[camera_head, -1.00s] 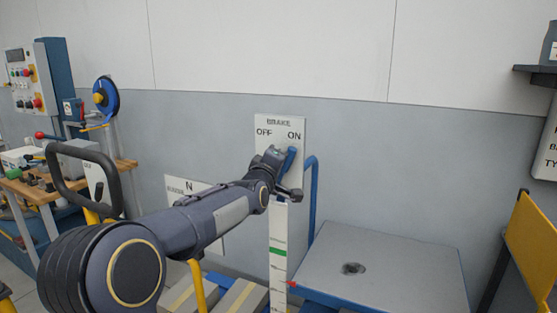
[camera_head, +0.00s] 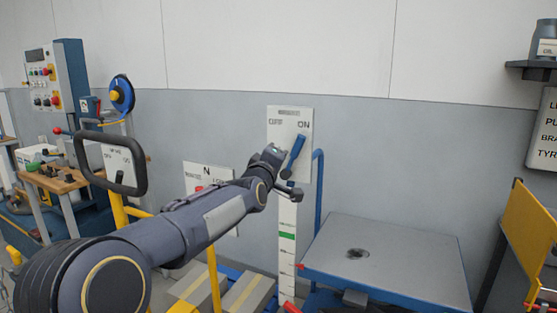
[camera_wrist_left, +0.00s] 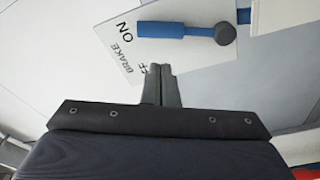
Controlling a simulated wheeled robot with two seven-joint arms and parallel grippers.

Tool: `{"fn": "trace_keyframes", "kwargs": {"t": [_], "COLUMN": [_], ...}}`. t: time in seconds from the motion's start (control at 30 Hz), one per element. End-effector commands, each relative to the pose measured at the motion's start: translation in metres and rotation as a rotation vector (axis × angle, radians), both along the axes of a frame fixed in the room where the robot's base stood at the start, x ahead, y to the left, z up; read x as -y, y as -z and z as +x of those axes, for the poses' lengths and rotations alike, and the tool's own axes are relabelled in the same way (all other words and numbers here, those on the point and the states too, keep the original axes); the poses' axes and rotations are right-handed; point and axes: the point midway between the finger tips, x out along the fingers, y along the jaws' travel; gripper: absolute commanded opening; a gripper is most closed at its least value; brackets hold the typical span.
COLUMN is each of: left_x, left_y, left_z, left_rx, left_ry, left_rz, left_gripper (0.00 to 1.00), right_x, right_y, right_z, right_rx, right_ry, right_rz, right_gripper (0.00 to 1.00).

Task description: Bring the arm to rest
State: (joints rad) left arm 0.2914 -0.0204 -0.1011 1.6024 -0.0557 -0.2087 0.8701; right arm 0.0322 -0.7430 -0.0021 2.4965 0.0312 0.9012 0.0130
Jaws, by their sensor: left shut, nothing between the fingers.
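My left arm reaches in from the lower left in the head view. Its gripper (camera_head: 284,179) is in front of the white brake panel, left of and below the blue brake lever (camera_head: 294,156). The lever leans toward the ON mark on the brake panel (camera_head: 277,137). In the left wrist view the gripper (camera_wrist_left: 161,71) is shut and empty, its tips in front of the panel (camera_wrist_left: 113,52). The blue lever (camera_wrist_left: 175,29) with its dark round pivot lies beyond the tips, and a gap shows between them. My right gripper is not in view.
A blue-edged platform with a grey top (camera_head: 385,258) stands at the right, a blue bent pipe (camera_head: 319,195) beside the panel. A black loop handle (camera_head: 110,164) and a workbench (camera_head: 60,180) are at the left. A yellow panel (camera_head: 532,245) is far right.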

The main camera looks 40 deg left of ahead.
Motion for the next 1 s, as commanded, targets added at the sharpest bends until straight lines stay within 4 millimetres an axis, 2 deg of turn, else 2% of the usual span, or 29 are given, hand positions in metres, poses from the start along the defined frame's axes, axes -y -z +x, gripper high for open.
{"fn": "trace_keyframes", "kwargs": {"t": [0.4,0.5,0.57,0.67,0.8,0.9,1.0], "left_x": [0.000,0.013,0.031,0.075,0.148,0.194,0.229], "left_y": [0.000,0.008,0.020,0.053,0.112,0.152,0.186], "left_z": [-0.001,-0.006,-0.015,-0.040,-0.093,-0.136,-0.175], "left_rx": [-0.002,-0.049,-0.114,-0.278,-0.525,-0.673,-0.785], "left_ry": [0.001,0.027,0.065,0.172,0.382,0.540,0.679], "left_rz": [0.000,0.005,0.016,0.051,0.141,0.215,0.285], "left_gripper": [0.00,0.00,0.00,0.00,0.00,0.00,0.00], "right_x": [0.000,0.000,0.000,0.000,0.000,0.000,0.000], "right_y": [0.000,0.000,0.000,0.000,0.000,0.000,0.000], "right_z": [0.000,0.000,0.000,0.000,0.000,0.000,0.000], "right_rx": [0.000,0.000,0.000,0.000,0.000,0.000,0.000], "right_ry": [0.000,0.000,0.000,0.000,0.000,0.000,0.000], "right_rz": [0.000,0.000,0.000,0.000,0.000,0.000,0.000], "right_gripper": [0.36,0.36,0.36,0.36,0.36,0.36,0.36]}}
